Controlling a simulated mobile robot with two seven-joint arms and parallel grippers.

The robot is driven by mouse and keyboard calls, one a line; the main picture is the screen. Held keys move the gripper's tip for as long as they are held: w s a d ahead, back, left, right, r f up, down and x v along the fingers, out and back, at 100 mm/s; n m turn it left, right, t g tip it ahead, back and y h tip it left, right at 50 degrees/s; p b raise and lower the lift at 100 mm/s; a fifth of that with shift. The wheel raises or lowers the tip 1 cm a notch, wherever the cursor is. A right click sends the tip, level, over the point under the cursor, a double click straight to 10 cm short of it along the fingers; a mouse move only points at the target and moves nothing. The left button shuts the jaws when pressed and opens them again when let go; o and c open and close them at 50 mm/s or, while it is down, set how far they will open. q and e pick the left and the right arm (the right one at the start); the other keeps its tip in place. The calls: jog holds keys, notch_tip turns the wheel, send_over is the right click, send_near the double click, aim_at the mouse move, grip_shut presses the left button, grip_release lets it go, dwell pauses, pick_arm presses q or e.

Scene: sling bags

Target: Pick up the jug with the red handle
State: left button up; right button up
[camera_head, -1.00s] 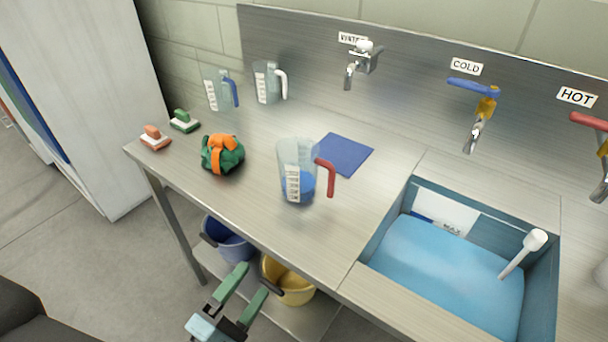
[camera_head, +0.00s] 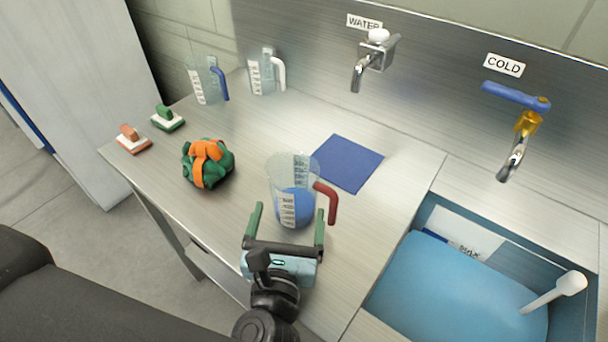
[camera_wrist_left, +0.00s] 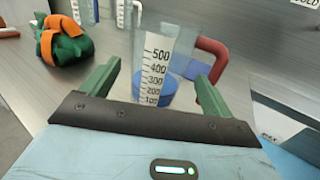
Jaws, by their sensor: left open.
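The jug with the red handle (camera_head: 294,192) stands upright on the metal counter. It is clear, has a white scale strip and shows blue in its lower part. Its red handle (camera_head: 328,203) points right. My left gripper (camera_head: 288,222) is open, just in front of the jug, with its fingers towards it. In the left wrist view the jug (camera_wrist_left: 160,70) shows between and beyond the two green fingers (camera_wrist_left: 155,85), and the red handle (camera_wrist_left: 212,62) is behind the right finger. I cannot tell whether the fingers touch it. My right gripper is not in view.
Two other jugs, one blue-handled (camera_head: 207,84) and one white-handled (camera_head: 264,75), stand at the back left. A green and orange bundle (camera_head: 207,164) and two brushes (camera_head: 168,119) lie left. A blue cloth (camera_head: 347,163) lies behind the jug. A sink (camera_head: 416,230) is at the right.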

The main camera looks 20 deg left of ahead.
aim_at(290, 206)
pick_arm(q)
jog(key=shift+w, duration=0.2)
jog(key=shift+s+r, duration=0.1)
jog(key=shift+r, duration=0.1)
jog(key=shift+w+a+p, duration=0.2)
jog(key=shift+w+p, duration=0.1)
jog(key=shift+w, duration=0.75)
jog(key=shift+w+f, duration=0.2)
jog(key=shift+w+a, duration=0.1)
jog(key=shift+w, duration=0.2)
jog(key=w, duration=0.3)
jog(key=w+a+p, duration=0.1)
jog(key=shift+w+f, duration=0.15)
jog(key=shift+f, duration=0.1)
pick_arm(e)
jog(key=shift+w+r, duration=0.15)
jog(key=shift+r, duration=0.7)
